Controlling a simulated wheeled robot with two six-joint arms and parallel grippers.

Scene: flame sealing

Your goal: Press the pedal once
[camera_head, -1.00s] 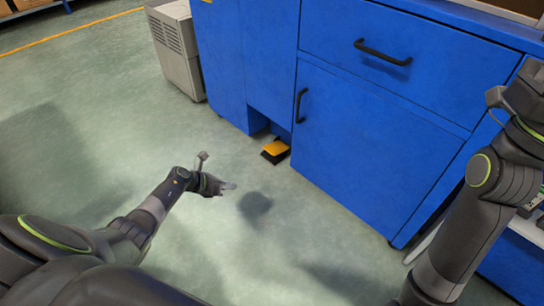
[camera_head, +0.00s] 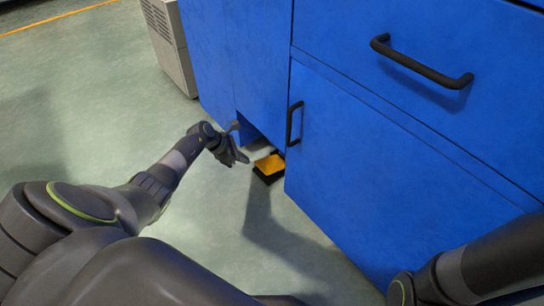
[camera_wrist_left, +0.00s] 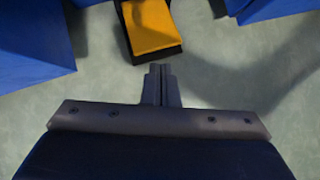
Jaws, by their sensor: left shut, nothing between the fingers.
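The pedal (camera_head: 269,167) has a yellow top plate on a black base. It stands on the floor at the foot of the blue cabinet, by the recess left of the door. My left gripper (camera_head: 243,159) is shut and empty, just left of the pedal in the head view. In the left wrist view the pedal (camera_wrist_left: 150,27) is at the top centre, beyond the closed fingertips (camera_wrist_left: 158,68). The fingers appear apart from it. My right gripper is out of view; only part of the right arm shows at the lower right of the head view.
The blue cabinet (camera_head: 390,180) rises right behind the pedal, with black handles on its door (camera_head: 294,123) and drawer (camera_head: 420,62). A grey box-shaped unit (camera_head: 170,45) stands at the upper left. The green-grey floor (camera_head: 80,130) at left is clear.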

